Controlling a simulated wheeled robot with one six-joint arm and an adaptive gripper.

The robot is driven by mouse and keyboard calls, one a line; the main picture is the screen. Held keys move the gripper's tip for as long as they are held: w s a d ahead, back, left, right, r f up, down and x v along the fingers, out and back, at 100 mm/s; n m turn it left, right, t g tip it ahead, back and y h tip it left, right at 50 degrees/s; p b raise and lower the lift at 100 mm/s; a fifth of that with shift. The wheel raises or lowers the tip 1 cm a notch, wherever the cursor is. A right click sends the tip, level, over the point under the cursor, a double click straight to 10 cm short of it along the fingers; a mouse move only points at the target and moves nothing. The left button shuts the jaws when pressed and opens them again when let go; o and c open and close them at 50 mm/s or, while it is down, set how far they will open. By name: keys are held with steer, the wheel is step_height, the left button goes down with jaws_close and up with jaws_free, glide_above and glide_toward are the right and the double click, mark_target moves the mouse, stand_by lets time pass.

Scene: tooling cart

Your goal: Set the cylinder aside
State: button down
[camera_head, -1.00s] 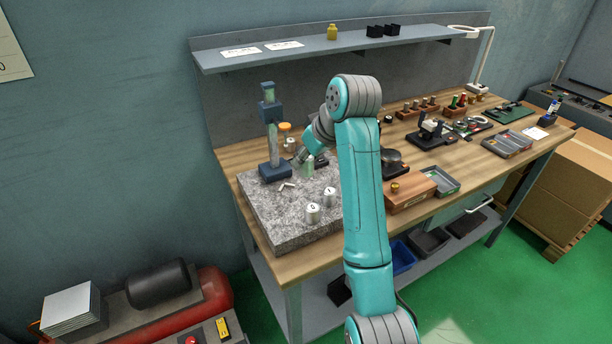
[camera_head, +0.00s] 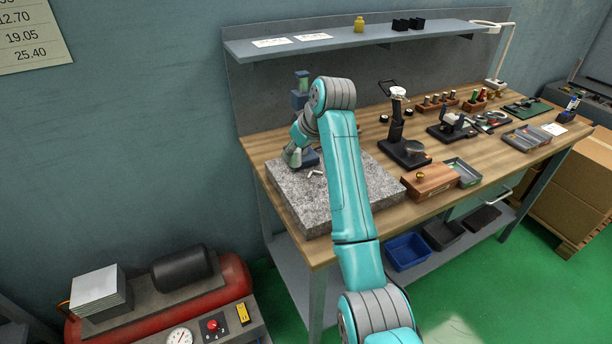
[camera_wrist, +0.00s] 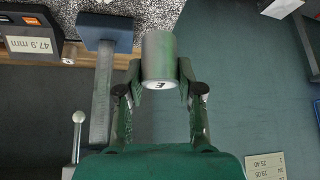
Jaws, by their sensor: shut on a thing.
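My gripper (camera_wrist: 160,78) is shut on a grey-green metal cylinder (camera_wrist: 160,58) in the wrist view, one finger on each side. A dark mark, perhaps a digit, shows on its end face. In the head view my gripper (camera_head: 293,153) is at the left edge of the granite plate (camera_head: 306,205), beside the blue stand (camera_head: 301,98). Whether the cylinder touches anything cannot be told. My arm covers much of the plate's middle.
The blue stand's base (camera_wrist: 107,32) and column are close left of the cylinder in the wrist view, near a display box (camera_wrist: 30,45) reading 47.9 mm. A small white piece (camera_head: 315,173) lies on the plate. A wooden box (camera_head: 431,181) stands right.

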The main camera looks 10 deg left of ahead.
step_height(320, 180, down, 7)
steer(key=shift+f, duration=0.2)
steer(key=shift+f, duration=0.1)
steer(key=c, duration=0.7)
jaws_free()
steer(key=shift+c, duration=0.2)
steer(key=v, duration=1.2)
